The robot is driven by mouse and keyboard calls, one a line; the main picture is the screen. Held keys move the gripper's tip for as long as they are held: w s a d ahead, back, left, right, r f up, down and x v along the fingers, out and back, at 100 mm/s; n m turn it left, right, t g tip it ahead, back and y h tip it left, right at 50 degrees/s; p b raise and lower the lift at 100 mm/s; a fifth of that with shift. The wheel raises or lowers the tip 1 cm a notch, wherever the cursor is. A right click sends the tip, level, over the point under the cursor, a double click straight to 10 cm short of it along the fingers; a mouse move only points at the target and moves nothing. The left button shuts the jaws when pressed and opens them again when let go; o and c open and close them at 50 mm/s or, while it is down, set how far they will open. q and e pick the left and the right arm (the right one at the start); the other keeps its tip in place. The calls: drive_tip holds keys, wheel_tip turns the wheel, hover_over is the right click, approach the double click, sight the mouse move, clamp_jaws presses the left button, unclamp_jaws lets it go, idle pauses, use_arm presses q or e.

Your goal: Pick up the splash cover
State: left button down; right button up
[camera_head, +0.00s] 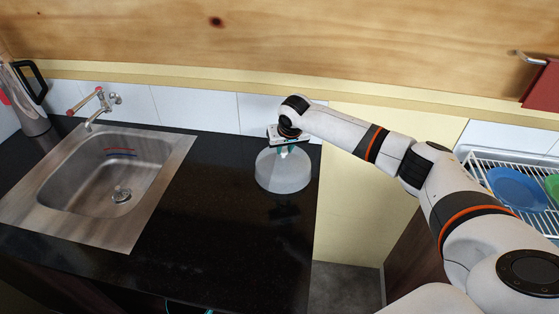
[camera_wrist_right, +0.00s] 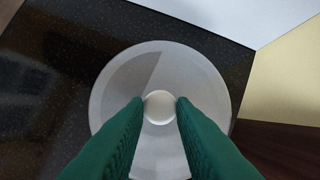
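The splash cover (camera_head: 283,175) is a translucent grey dome with a small pale round knob on top. It is at the right end of the black counter and looks upright. I cannot tell whether its rim is just clear of the counter. In the right wrist view the cover (camera_wrist_right: 160,65) is seen from above. My right gripper (camera_head: 284,150) points straight down over it. Its green fingers (camera_wrist_right: 160,103) are on either side of the knob and appear to touch it. My left gripper is out of view.
A steel sink (camera_head: 110,180) with a tap (camera_head: 97,105) is set in the counter (camera_head: 225,215) at left. A kettle (camera_head: 25,100) stands at the far left. A dish rack (camera_head: 500,165) with a blue plate (camera_head: 517,188) is at right. The counter between sink and cover is clear.

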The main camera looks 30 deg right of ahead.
drive_tip(key=shift+d+f, duration=0.1)
clamp_jaws()
drive_tip(key=shift+s+d, duration=0.1)
